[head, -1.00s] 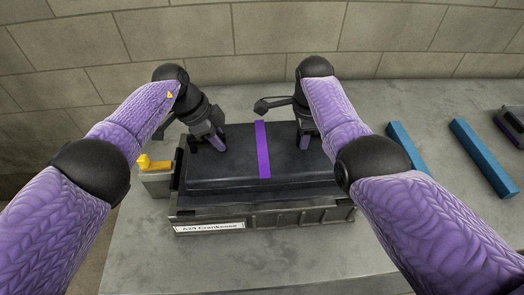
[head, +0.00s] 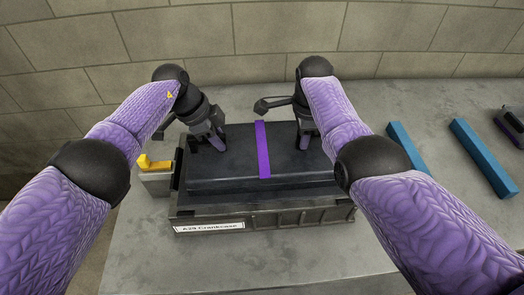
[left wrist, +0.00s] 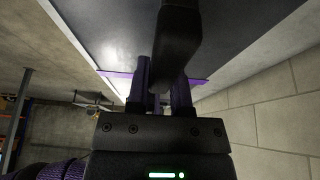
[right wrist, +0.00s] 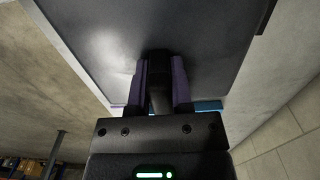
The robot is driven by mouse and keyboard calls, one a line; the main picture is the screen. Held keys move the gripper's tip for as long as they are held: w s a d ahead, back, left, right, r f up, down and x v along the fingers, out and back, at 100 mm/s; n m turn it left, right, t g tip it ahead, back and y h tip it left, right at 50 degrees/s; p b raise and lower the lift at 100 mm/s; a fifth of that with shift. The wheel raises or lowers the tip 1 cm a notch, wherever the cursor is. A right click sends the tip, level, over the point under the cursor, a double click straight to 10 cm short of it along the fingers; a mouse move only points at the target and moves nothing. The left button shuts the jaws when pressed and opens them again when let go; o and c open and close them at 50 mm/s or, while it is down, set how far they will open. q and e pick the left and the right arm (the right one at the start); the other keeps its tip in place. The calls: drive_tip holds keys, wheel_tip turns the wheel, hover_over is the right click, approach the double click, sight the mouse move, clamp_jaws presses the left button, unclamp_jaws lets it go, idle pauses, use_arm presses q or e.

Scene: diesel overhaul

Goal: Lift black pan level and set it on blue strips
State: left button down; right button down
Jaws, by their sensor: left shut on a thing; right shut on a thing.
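The black pan (head: 225,167), with a purple stripe (head: 263,150) across its top, is over the crankcase (head: 285,219) and looks about level. Whether its underside is clear of the crankcase is hard to tell. My left gripper (head: 212,143) is shut on a dark bar of the pan at its left part; the bar (left wrist: 178,45) shows between the fingers in the left wrist view. My right gripper (head: 304,143) is shut on a similar bar (right wrist: 158,95) to the right of the stripe, partly hidden by my forearm. Two blue strips (head: 406,147) (head: 482,158) lie apart on the bench at right.
A yellow-topped grey block (head: 154,172) stands close to the crankcase's left end. A dark device (head: 510,124) sits at the far right edge of view. A block wall (head: 240,45) runs behind the bench. The bench (head: 300,265) is bare in front.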

use_arm(q)
drive_tip(key=shift+w+r, duration=0.15)
use_arm(e)
drive_tip(key=shift+w+r, duration=0.1)
